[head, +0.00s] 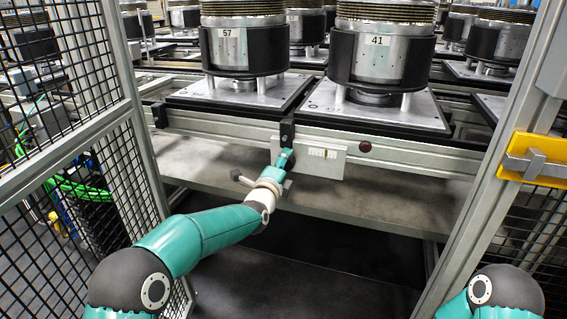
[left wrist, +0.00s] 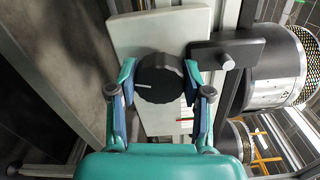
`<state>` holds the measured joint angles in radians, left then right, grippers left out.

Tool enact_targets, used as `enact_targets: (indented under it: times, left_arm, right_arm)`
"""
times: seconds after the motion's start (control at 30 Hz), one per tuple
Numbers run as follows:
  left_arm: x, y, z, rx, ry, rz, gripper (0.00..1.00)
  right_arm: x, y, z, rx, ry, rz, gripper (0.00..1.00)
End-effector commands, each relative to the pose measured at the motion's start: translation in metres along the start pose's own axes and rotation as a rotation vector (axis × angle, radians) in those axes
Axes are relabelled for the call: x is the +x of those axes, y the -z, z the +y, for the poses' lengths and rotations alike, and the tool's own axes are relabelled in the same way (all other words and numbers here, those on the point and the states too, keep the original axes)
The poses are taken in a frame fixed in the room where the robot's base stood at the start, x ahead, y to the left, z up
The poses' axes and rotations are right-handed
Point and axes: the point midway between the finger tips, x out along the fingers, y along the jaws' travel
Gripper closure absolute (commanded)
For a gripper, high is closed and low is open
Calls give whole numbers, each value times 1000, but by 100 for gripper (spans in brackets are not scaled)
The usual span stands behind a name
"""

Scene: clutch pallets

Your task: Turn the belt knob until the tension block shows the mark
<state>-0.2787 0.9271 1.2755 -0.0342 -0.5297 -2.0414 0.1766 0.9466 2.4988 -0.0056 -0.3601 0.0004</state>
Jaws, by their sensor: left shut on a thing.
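The belt knob (left wrist: 160,66) is a dark, ridged round knob with a white pointer line, on a pale panel (left wrist: 120,35). In the left wrist view my left gripper (left wrist: 160,84) has its fingers shut on either side of the knob. In the head view the left gripper (head: 284,161) reaches the left part of the panel (head: 335,168) and hides the knob. Right of it is a small scale window (head: 320,153). The window also shows in the left wrist view (left wrist: 187,124), with red and green marks too small to read. My right gripper is out of view.
Clutch pallets marked 57 (head: 235,93) and 41 (head: 385,103) stand above the rail. A black bracket (head: 287,133) sits above the panel, and a dark red button (head: 365,147) to its right. Mesh fence (head: 95,140) and a yellow latch (head: 540,160) flank the opening.

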Motion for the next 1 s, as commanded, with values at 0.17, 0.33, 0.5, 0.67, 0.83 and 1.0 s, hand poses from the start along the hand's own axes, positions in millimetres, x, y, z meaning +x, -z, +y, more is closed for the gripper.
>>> enact_targets:
  times: [0.17, 0.33, 0.5, 0.67, 0.83, 1.0]
  left_arm:
    - [0, 5, 5, 52, -10, 9, 86]
    - [0, 5, 6, 70, -12, 10, 86]
    - [0, 6, 6, 71, -13, 11, 86]
    - [0, 6, 7, 70, -14, 12, 86]
    - [0, 5, 6, 69, -13, 10, 26]
    - [0, 3, 4, 68, -8, 6, 26]
  right_arm:
    - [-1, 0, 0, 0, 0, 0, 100]
    - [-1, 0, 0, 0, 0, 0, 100]
    - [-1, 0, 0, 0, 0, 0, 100]
    - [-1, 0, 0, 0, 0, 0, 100]
    - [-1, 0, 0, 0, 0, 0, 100]
    - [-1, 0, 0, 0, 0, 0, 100]
